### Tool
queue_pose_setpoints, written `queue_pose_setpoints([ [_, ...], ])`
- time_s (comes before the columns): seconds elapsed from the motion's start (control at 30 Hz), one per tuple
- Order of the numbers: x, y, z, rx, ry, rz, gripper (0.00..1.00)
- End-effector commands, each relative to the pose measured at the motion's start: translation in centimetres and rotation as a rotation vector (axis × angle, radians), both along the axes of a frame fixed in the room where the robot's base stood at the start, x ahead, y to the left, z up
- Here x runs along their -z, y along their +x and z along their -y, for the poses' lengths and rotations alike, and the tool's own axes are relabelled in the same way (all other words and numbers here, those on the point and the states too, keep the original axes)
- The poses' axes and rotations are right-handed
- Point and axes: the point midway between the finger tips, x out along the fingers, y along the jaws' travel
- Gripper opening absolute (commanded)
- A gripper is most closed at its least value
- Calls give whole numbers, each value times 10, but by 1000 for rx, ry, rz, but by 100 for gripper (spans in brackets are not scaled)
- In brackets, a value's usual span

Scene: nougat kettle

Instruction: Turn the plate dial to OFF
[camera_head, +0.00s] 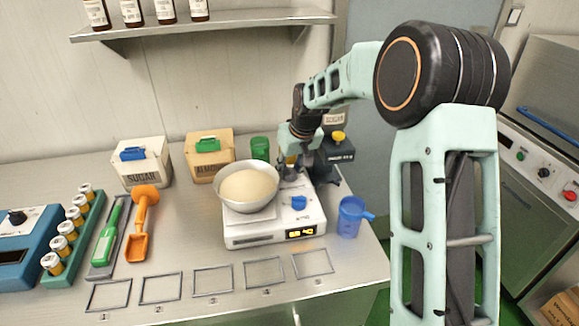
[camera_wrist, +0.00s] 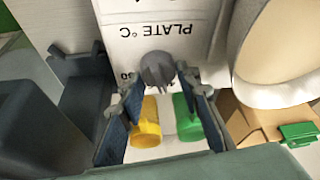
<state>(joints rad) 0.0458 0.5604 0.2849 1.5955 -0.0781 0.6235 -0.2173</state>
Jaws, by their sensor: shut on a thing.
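The white hot plate (camera_head: 262,228) stands on the steel bench with a lit display (camera_head: 300,233) and a blue knob (camera_head: 298,203) on top. In the wrist view the grey plate dial (camera_wrist: 157,68) stands beside the upside-down "PLATE °C" lettering. My gripper (camera_wrist: 152,84) has its fingertips on either side of this dial and is shut on it. In the head view my gripper (camera_head: 294,172) is at the back right of the hot plate, where the dial is hidden. The dial's pointer setting cannot be made out.
A green cup (camera_head: 260,148) and an almond bin (camera_head: 207,164) are behind. Empty frames (camera_head: 213,281) line the bench front.

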Motion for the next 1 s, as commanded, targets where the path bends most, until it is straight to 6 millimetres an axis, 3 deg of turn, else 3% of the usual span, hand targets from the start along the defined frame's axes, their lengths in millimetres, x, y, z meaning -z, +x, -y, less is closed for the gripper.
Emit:
queue_pose_setpoints([
  [0.5,-1,1,2,-458,1,-1,7],
  [1.0,0,1,1,-673,-2,-1,7],
])
